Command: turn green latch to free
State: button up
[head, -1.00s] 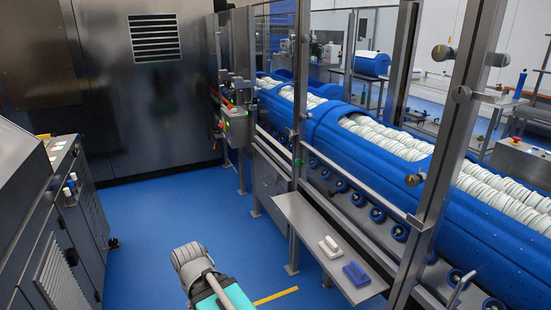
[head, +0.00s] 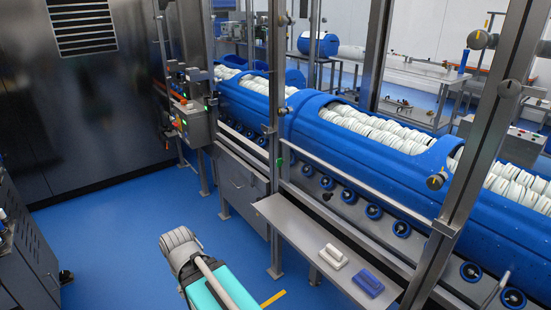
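A small green part (head: 279,162), which may be the green latch, sits on a steel post of the guard frame, above the left end of a steel shelf. It is too small to tell which way it is turned. Another small green spot (head: 183,122) shows on the grey control box at the left; I cannot tell whether it is a button or a light. My arm, grey and teal, reaches in from the bottom edge, well apart from the post. My gripper is not visible.
The steel shelf (head: 285,222) holds a white block (head: 333,256) and a blue block (head: 368,283). Behind the guard frame (head: 493,120) runs a blue conveyor (head: 310,118) with rows of white discs. Dark cabinets stand at the left. The blue floor (head: 110,235) is clear between them and the frame.

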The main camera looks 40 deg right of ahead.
aim_at(280, 161)
jog(key=z, duration=0.55)
jog(key=i, duration=0.8)
jog(key=z, duration=0.65)
jog(key=k, duration=0.95)
jog(key=z, duration=0.15)
jog(key=i, duration=0.9)
